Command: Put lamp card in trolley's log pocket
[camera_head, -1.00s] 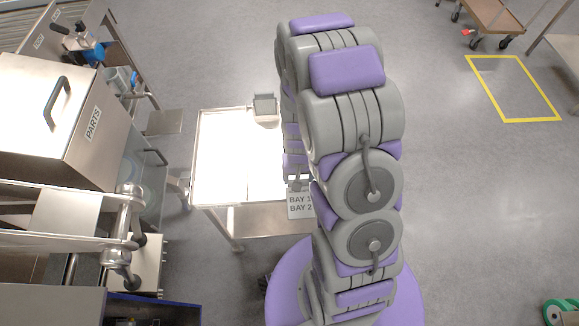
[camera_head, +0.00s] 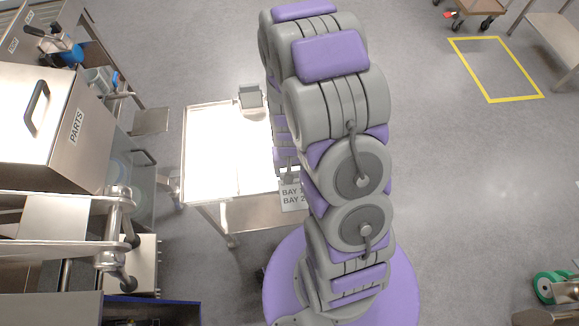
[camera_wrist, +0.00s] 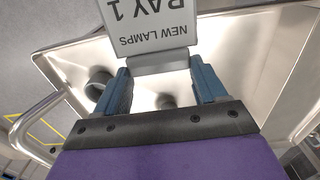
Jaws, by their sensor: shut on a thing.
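The lamp card (camera_wrist: 150,25) is white with dark print, "NEW LAMPS" and "BAY 1", upside down in the wrist view. My gripper (camera_wrist: 160,75) has blue fingers shut on the card's grey base strip. My fingers are mostly hidden there. The trolley (camera_head: 211,150) has a bright metal top with a raised rim. A small grey box-like holder (camera_head: 250,97) stands at its far edge; I cannot tell if it is the log pocket.
A metal "PARTS" bin (camera_head: 60,115) and steel benches stand close on the left. A yellow floor outline (camera_head: 495,70), a brown cart (camera_head: 470,10) and a green-rimmed wheel (camera_head: 550,285) are on the right. The grey floor between is clear.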

